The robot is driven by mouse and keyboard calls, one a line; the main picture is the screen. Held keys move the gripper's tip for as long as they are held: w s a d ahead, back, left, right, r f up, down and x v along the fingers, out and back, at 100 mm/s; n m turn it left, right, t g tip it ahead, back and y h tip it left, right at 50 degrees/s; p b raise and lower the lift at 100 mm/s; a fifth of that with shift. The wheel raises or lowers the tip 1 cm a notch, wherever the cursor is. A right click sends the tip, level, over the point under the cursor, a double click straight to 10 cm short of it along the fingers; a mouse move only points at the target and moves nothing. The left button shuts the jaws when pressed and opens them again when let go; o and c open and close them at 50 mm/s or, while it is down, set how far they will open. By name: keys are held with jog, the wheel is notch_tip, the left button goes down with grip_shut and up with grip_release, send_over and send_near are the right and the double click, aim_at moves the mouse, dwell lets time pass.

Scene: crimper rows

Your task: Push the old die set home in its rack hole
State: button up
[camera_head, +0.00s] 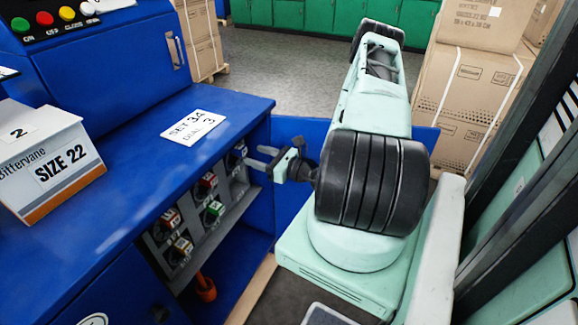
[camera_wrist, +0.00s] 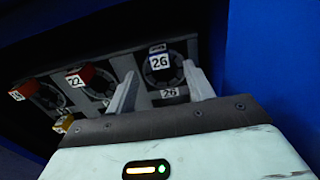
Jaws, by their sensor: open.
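The rack (camera_head: 195,232) is a grey panel with rows of round holes in the blue bench front; it also shows in the wrist view (camera_wrist: 140,72). A dark die set with a white 26 tag (camera_wrist: 160,63) sits in a hole marked 26 in the wrist view. Whether it is fully seated cannot be told. I cannot tell for certain which die set is the old one. My gripper (camera_head: 262,158) points at the rack's upper right end. Its two fingers (camera_wrist: 162,88) are apart and empty, one to each side below the 26 die set.
Die sets with red tops, one tagged 22 (camera_wrist: 78,80), and a yellow one (camera_wrist: 63,124) sit left of it. On the bench top (camera_head: 125,165) are a SET 34, DIAL 3 card (camera_head: 194,127) and a SIZE 22 box (camera_head: 48,165). A blue panel (camera_wrist: 265,60) stands close at right.

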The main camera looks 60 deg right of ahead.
jog(key=s, duration=1.1)
jog(key=shift+s+d+b, duration=0.15)
jog(key=shift+d+b, duration=0.2)
jog(key=shift+d, duration=0.1)
